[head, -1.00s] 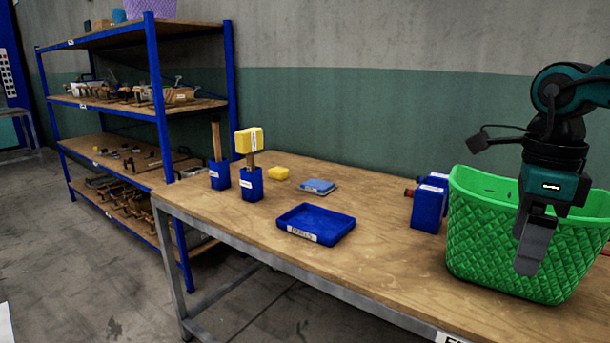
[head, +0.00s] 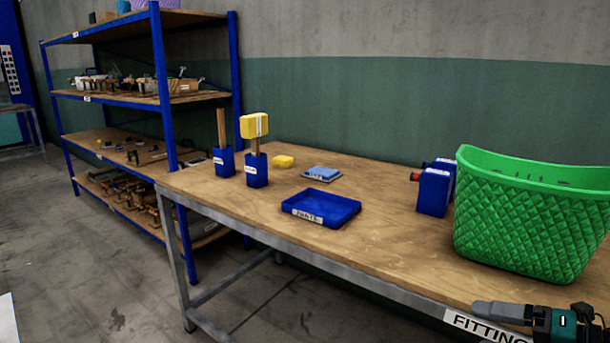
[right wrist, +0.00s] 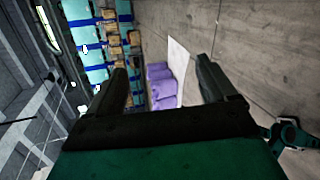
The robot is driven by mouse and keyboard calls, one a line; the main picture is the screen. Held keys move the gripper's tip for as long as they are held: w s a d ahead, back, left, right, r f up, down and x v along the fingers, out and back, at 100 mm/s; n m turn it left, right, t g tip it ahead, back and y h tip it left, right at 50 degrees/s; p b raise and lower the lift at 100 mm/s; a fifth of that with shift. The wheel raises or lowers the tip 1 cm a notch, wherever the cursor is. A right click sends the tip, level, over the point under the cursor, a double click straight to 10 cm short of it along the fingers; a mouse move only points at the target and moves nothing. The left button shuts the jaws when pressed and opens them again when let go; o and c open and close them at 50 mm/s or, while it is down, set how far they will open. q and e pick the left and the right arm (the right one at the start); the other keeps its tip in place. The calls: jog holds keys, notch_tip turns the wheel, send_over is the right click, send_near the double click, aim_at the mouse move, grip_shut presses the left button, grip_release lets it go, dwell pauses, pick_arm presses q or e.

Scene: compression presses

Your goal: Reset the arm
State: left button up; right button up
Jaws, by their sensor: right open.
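My right gripper (head: 488,311) shows at the lower right of the head view, low at the table's front edge by the "FITTING" label. It points left and holds nothing. In the right wrist view my right gripper (right wrist: 161,64) has its two dark fingers wide apart, with nothing between them. Beyond the fingers lie purple things (right wrist: 161,86) and a white sheet (right wrist: 178,62) on a grey surface, well away from the fingers. My left gripper is not in view.
The wooden table (head: 390,240) holds a green basket (head: 530,225), a blue tray (head: 320,208), blue boxes (head: 433,190), a yellow-headed mallet (head: 254,126) in a blue holder and small blocks. A blue shelf rack (head: 163,90) stands at the left. Bare floor (head: 80,270) lies in front of it.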

jog(key=s+a+f+m+t+h+b, duration=0.1)
jog(key=s+a+f+m+t+h, duration=0.15)
jog(key=f+m, duration=0.55)
jog(key=s+a+f+m+t+h+b, duration=0.2)
jog(key=f+m+h, duration=0.1)
jog(key=f+m, duration=0.45)
jog(key=s+a+f+m+g+h+b, duration=0.1)
jog(key=s+a+f+m+g, duration=0.15)
jog(key=a+f+m, duration=0.35)
jog(key=s+a+f+m+g+h+b, duration=0.1)
jog(key=s+a+f+m, duration=0.15)
jog(key=a+m, duration=0.35)
pick_arm(q)
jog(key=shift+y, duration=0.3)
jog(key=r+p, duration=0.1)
jog(key=p, duration=0.3)
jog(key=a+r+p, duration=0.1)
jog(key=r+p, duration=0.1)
jog(key=p, duration=0.2)
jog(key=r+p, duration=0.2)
jog(key=p, duration=0.3)
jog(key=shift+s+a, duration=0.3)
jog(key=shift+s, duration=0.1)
pick_arm(e)
notch_tip(320, 180, up, 8)
jog(key=s+d+n, duration=0.1)
jog(key=s+d, duration=0.1)
jog(key=shift+r+h, duration=0.25)
jog(key=shift+h, duration=0.1)
